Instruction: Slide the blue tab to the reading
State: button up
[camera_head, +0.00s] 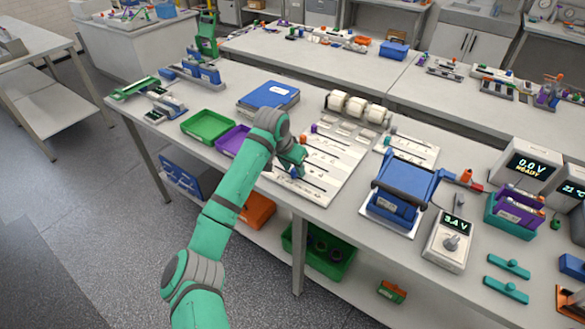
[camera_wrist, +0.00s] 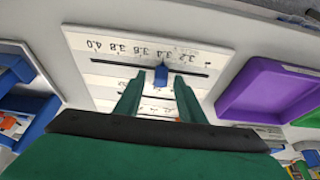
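The blue tab (camera_wrist: 161,76) stands in the dark slot of a white scale board (camera_wrist: 215,58) in the wrist view. The scale numbers appear upside down, from 4.0 at left to 3.2 at right; the tab is roughly by 3.4. My gripper (camera_wrist: 160,78) is open, with one green finger on each side of the tab and gaps showing. In the head view my gripper (camera_head: 290,168) is low over the front of the white board (camera_head: 335,165), and hides part of it. A meter (camera_head: 447,241) shows a green reading, seemingly 3.4 V, last digit unclear.
Purple (camera_head: 234,140) and green (camera_head: 208,126) trays lie left of the board. A blue binder (camera_head: 268,95) lies behind them. White rolls (camera_head: 355,107) stand at the board's back. A blue device (camera_head: 403,185) stands to its right. Another display (camera_head: 530,165) reads 0.0 V READY.

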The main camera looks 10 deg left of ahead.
jog(key=v, duration=1)
jog(key=shift+s+r, duration=0.15)
jog(key=shift+r, duration=0.2)
